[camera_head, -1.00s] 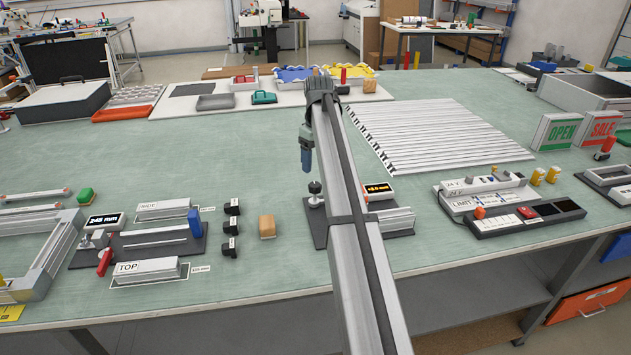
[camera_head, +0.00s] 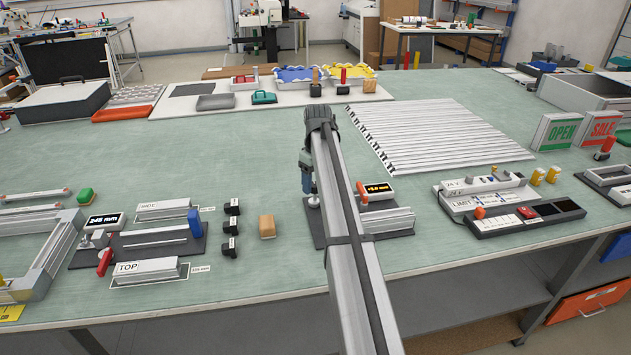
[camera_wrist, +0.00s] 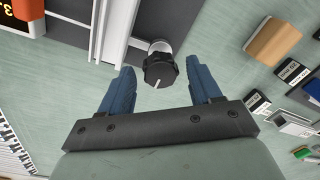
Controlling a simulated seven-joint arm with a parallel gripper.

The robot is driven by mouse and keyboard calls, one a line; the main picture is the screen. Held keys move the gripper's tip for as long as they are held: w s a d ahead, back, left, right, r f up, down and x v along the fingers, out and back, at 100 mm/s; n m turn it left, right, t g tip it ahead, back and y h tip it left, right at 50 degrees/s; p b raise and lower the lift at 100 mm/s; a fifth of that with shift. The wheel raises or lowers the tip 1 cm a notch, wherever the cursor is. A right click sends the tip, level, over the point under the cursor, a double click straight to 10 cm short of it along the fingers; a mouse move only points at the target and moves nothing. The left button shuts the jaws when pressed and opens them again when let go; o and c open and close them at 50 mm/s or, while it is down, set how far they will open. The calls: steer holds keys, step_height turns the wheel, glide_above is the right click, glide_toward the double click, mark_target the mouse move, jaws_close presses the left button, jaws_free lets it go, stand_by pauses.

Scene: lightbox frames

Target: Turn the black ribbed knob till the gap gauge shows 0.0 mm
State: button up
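The black ribbed knob (camera_wrist: 159,72) has a white line on its face and a pale round post behind it. In the head view the knob (camera_head: 314,202) shows just under the fingers, partly hidden. My gripper (camera_wrist: 159,65) is open, with one blue finger on each side of the knob and a visible space to each. I cannot tell how far the fingertips are above it. In the head view my gripper (camera_head: 306,184) points down over the fixture. The gap gauge (camera_head: 379,189) shows lit orange digits, too small to read surely; its edge (camera_wrist: 14,12) shows in the wrist view.
The fixture's dark base (camera_head: 318,236) and silver rail (camera_head: 395,220) lie beside the knob, partly behind my arm. A red lever (camera_head: 362,192) stands near the gauge. Bare green table lies between.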

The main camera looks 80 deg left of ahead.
steer(key=c, duration=0.9)
steer(key=shift+m, duration=0.3)
steer(key=m, duration=0.4)
steer(key=shift+d+m, duration=0.1)
steer(key=shift+m, duration=0.2)
steer(key=m, duration=0.4)
steer(key=shift+y, duration=0.3)
steer(key=m, duration=0.7)
steer(key=shift+s+m, duration=0.1)
steer(key=shift+m, duration=0.2)
steer(key=m, duration=0.6)
steer(key=shift+m, duration=0.4)
